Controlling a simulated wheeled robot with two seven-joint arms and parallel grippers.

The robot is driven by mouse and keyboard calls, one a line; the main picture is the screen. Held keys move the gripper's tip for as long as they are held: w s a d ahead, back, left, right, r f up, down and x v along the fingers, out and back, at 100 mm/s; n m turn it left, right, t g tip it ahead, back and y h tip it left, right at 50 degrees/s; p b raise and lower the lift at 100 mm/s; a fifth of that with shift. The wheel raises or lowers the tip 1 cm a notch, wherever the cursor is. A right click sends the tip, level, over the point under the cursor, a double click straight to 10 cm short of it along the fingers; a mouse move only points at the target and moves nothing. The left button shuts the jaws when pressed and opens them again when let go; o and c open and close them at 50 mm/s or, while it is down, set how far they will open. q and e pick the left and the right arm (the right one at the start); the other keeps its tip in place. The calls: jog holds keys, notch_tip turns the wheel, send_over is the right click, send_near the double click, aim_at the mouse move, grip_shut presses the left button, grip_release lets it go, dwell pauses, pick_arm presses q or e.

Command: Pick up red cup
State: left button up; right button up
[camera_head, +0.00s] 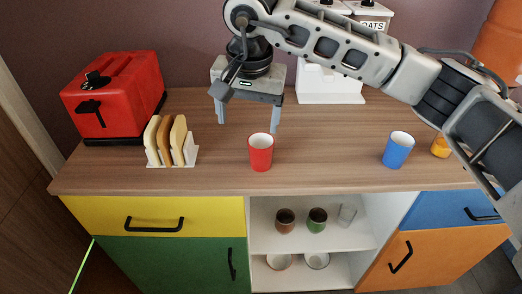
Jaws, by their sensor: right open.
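The red cup (261,153) stands upright on the wooden counter, near its front edge and in the middle of the view. My right gripper (247,126) is above and behind the cup in the picture, with its two fingers pointing down. The fingers are apart and nothing is between them. The right fingertip appears just above the cup's rim; I cannot tell how far it is from the cup in depth. My left gripper does not show.
A red toaster (115,95) and a toast rack (171,145) with bread stand at left. A blue cup (398,150) and an orange item (440,146) stand at right. White canisters (330,85) are behind my arm. Shelves below hold several cups and bowls. Counter around the red cup is clear.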

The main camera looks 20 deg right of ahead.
jog(key=w+d+r+h, duration=0.1)
jog(key=d+r+h, duration=0.1)
jog(key=d, duration=0.1)
jog(key=p, duration=0.1)
send_near(261, 146)
notch_tip(261, 146, down, 2)
jog(key=s+d, duration=0.1)
jog(key=s, duration=0.1)
jog(key=shift+w+f+t+p, duration=0.3)
jog(key=shift+f+t, duration=0.1)
jog(key=shift+f, duration=0.35)
jog(key=shift+y, duration=0.3)
jog(key=x, duration=0.1)
jog(key=p+x, duration=0.1)
jog(key=x, duration=0.2)
jog(key=shift+a+f, duration=0.2)
jog(key=shift+a, duration=0.05)
jog(key=shift+f, duration=0.35)
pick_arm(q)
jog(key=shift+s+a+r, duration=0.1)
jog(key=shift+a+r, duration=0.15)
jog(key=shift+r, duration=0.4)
pick_arm(e)
jog(key=shift+w, duration=0.1)
jog(key=c, duration=1.1)
